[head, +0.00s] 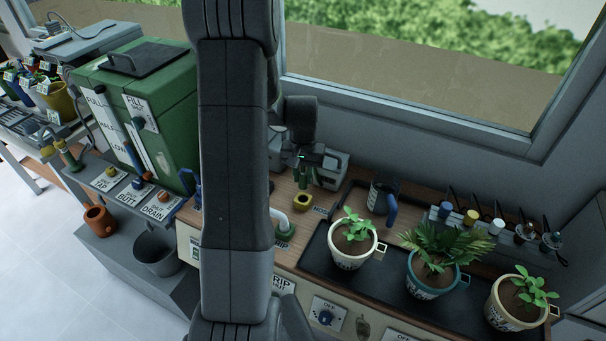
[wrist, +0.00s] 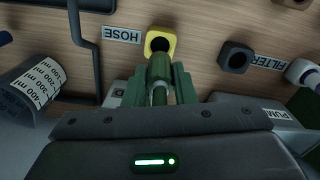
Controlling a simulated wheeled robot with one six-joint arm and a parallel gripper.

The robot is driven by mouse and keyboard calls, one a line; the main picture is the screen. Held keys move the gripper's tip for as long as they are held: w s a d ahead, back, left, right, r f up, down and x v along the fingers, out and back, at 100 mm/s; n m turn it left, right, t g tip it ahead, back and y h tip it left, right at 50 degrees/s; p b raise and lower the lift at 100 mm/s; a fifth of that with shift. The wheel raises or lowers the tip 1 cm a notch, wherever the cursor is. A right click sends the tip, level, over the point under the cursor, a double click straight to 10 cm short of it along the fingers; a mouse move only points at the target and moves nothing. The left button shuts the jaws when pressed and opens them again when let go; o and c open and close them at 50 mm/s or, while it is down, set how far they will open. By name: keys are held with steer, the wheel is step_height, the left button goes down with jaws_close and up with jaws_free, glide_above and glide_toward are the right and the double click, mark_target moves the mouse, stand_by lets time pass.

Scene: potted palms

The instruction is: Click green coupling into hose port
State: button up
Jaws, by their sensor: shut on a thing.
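The yellow hose port (wrist: 172,38) stands on the wooden top beside a HOSE label (wrist: 122,35). Its dark opening shows in the wrist view. The port also shows in the head view (head: 303,202), just below my gripper. My gripper (wrist: 160,92) has green fingers and is shut on the green coupling (wrist: 159,68). The coupling's tip overlaps the near edge of the port in the wrist view, with part of the opening still showing. I cannot tell whether it touches the port. In the head view my gripper (head: 303,178) is small and the coupling is hard to separate from the fingers.
A dark port (wrist: 237,57) by a FILTER label (wrist: 268,63) is to the right in the wrist view. A measuring jug (wrist: 30,92) stands at left. Potted plants stand on a dark tray (head: 391,281) at right. My arm hides the middle of the head view.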

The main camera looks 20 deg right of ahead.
mark_target(303, 188)
steer(key=shift+f+b, duration=2.05)
steer(key=shift+f, duration=0.8)
steer(key=shift+f+b, duration=0.45)
steer(key=shift+f, duration=0.05)
steer(key=o, duration=1)
steer(key=shift+o, duration=0.2)
step_height(303, 188, up, 14)
steer(key=shift+f, duration=0.1)
steer(key=shift+f, duration=0.1)
